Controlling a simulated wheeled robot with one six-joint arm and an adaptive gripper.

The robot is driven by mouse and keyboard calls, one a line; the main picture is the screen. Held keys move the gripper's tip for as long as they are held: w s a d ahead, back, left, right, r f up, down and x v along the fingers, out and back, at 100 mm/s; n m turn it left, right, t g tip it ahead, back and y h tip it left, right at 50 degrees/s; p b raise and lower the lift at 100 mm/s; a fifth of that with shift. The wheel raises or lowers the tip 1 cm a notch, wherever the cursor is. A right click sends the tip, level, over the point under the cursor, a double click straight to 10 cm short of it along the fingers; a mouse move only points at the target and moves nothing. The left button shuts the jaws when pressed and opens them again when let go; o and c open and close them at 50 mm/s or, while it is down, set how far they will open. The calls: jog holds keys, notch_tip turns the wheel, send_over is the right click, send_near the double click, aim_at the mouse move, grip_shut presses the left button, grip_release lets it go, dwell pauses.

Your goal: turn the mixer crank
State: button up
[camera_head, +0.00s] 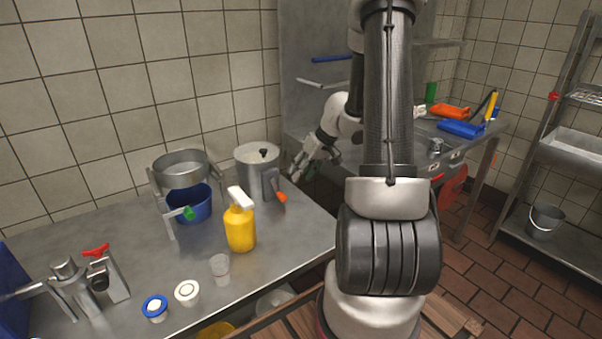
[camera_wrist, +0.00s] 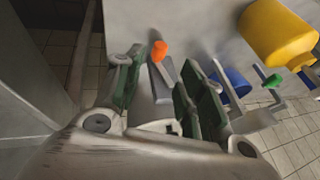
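A steel lidded cylinder (camera_head: 257,170) with a black knob stands at the counter's right end. A grey crank arm with an orange handle (camera_head: 281,197) sticks out from its right front; the orange handle also shows in the wrist view (camera_wrist: 159,49). I cannot tell for sure that this is the mixer crank. My gripper (camera_head: 303,169) is just right of the cylinder, above the counter's end. In the wrist view its green-padded fingers (camera_wrist: 160,75) are open. The orange handle appears beyond the gap between them, and I see no grip on it.
A yellow spray bottle (camera_head: 240,226) stands left of the crank. Behind it, a steel bowl (camera_head: 182,170) on a stand with a green handle (camera_head: 189,213) sits over a blue pot (camera_head: 197,203). A clear cup (camera_head: 220,268) is near the front edge. A red-handled device (camera_head: 96,250) stands far left.

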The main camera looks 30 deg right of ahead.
jog(key=s+d+f+m, duration=0.1)
jog(key=d, duration=0.1)
jog(key=s+d+f+m, duration=0.1)
jog(key=d, duration=0.1)
jog(key=s+d+f+m+t+y, duration=0.1)
jog(key=s+d+f, duration=0.1)
jog(key=shift+s+d, duration=0.1)
jog(key=shift+d, duration=0.3)
grip_shut()
notch_tip(320, 180, up, 4)
jog(key=w+t+y, duration=0.2)
jog(key=w+t, duration=0.1)
jog(key=t, duration=0.1)
jog(key=x, duration=0.4)
jog(key=s+x, duration=0.1)
jog(key=x, duration=0.2)
jog(key=a+f+x, duration=0.1)
jog(key=x, duration=0.3)
jog(key=shift+a+f, duration=0.15)
jog(key=shift+a, duration=0.05)
jog(key=shift+a+f, duration=0.5)
jog(key=shift+f, duration=0.1)
